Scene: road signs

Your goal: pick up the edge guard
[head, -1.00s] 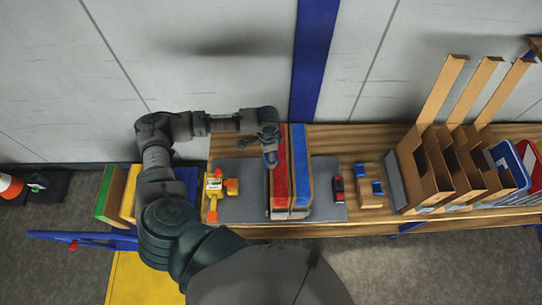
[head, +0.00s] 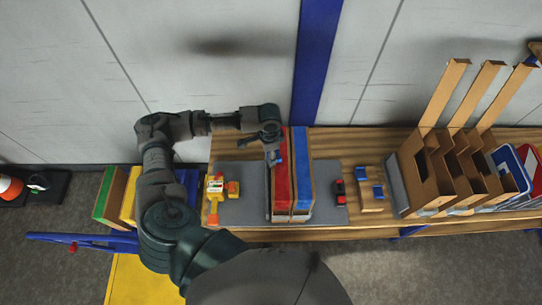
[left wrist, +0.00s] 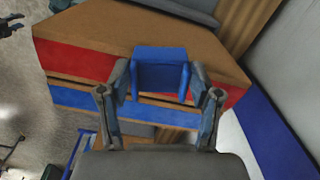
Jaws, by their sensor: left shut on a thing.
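My left gripper (left wrist: 160,85) is shut on a blue U-shaped edge guard (left wrist: 162,62), which sits between its two fingers in the left wrist view. In the head view the left gripper (head: 273,155) is at the upper left of the red-topped cardboard box (head: 280,190), and a bit of the blue guard (head: 281,159) shows there. The left wrist view shows the guard in front of the cardboard with its red band (left wrist: 80,60); whether it touches the cardboard I cannot tell.
A blue-topped box (head: 300,170) stands against the red one on a grey mat (head: 240,180). A wooden holder (head: 371,203) with two blue pieces is to the right, before a slotted wooden rack (head: 430,185). A yellow tape tool (head: 214,187) lies left.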

